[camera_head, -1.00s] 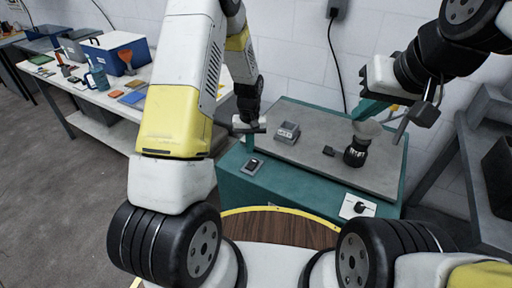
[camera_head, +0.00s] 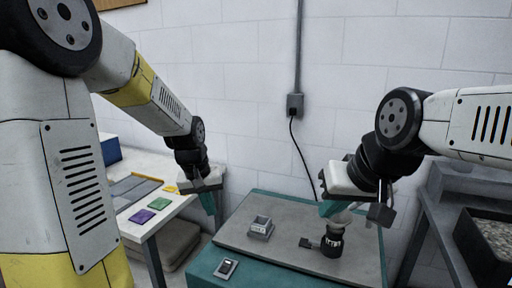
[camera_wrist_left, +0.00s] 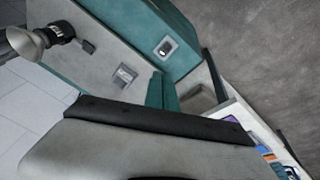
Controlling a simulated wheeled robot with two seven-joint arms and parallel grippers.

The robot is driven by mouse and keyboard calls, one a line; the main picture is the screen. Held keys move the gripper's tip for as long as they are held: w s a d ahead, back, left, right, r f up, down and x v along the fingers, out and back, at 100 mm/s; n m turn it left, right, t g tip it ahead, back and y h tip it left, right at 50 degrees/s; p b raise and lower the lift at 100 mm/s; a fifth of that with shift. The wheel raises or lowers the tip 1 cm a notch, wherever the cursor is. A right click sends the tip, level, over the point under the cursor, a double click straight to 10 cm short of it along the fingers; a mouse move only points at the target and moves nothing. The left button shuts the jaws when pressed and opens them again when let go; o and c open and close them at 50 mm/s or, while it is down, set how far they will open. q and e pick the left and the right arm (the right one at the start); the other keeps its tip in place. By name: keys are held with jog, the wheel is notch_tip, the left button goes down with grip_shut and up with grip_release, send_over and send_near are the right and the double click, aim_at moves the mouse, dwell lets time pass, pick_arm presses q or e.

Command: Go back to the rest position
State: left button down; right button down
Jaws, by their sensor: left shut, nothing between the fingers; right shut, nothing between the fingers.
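My left gripper (camera_head: 208,203) hangs shut and empty between the white table and the teal bench, its teal fingers pointing down. In the left wrist view its teal fingers (camera_wrist_left: 161,91) show closed together, with nothing between them. My right gripper (camera_head: 328,208) is shut and empty above the right part of the bench. It is just above and in front of a black grinder-like device (camera_head: 332,243) with a pale funnel top, partly hiding the funnel. I cannot tell whether they touch.
The teal bench (camera_head: 214,252) has a grey top with a small grey box (camera_head: 261,228) and a switch-like device (camera_head: 227,268). A white table (camera_head: 182,203) with coloured cards stands left. A grey shelf unit (camera_head: 434,205) stands right. A cable hangs from a wall outlet (camera_head: 295,105).

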pick_arm(q)
jog(key=s+r+t, duration=0.1)
jog(key=s+r, duration=0.5)
jog(key=s, duration=0.2)
jog(key=s+a+r+m+t, duration=0.1)
jog(key=s+r+t, duration=0.1)
jog(key=s+r, duration=0.4)
jog(key=s, duration=0.3)
jog(key=shift+s+m+t+h, duration=0.25)
jog(key=shift+m+t+h, duration=0.05)
jog(key=shift+h, duration=0.1)
jog(key=shift+a, duration=0.1)
